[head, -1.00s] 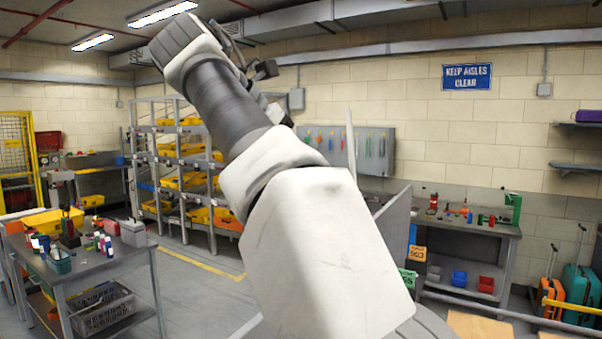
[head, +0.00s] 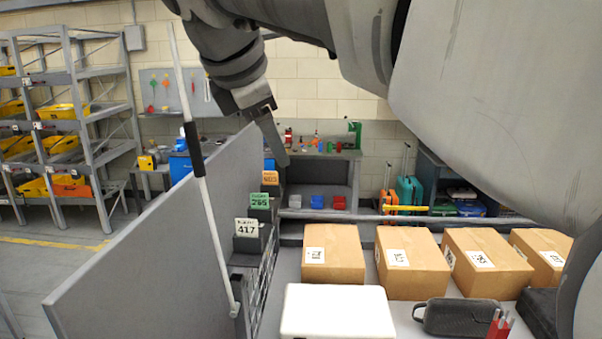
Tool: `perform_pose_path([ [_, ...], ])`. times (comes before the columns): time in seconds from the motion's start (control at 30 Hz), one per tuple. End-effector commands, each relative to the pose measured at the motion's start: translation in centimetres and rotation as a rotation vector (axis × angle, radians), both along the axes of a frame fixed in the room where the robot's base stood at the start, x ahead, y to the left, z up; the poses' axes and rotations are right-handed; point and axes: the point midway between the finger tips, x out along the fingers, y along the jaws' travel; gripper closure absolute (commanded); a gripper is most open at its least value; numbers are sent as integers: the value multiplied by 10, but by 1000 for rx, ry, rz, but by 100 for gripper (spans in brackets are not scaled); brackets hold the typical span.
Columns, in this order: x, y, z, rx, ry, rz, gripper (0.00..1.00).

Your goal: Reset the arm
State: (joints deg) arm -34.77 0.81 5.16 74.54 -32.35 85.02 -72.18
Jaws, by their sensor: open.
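My arm crosses the top of the head view and fills the upper right. My gripper (head: 276,145) hangs down left of centre, above the far end of the grey partition panel (head: 165,235) and in front of the back workbench. It is open and I see nothing in it. One finger shows clearly; the other is mostly hidden behind it or the gripper body.
Cardboard boxes (head: 333,252) stand in a row at right, with a white box (head: 337,312) and a dark case (head: 455,318) in front. Numbered cards (head: 247,228) stand beside the panel. A pale pole (head: 207,210) rises at left. Shelving (head: 90,110) stands far left.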

Motion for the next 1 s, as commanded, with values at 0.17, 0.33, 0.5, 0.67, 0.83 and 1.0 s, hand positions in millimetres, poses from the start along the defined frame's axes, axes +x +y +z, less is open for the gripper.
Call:
perform_pose_path([
  [0.17,-27,-63,-51,235,-14,-297,43],
  [0.33,-62,-110,-105,472,-33,-606,43],
  [0.5,-103,-147,-166,715,-59,-944,43],
  [0.67,-142,-169,-223,933,-91,-1260,43],
  [0.83,-168,-179,-265,1097,-121,-1497,43],
  [1.0,-178,-181,-281,1159,-132,-1591,43],
])
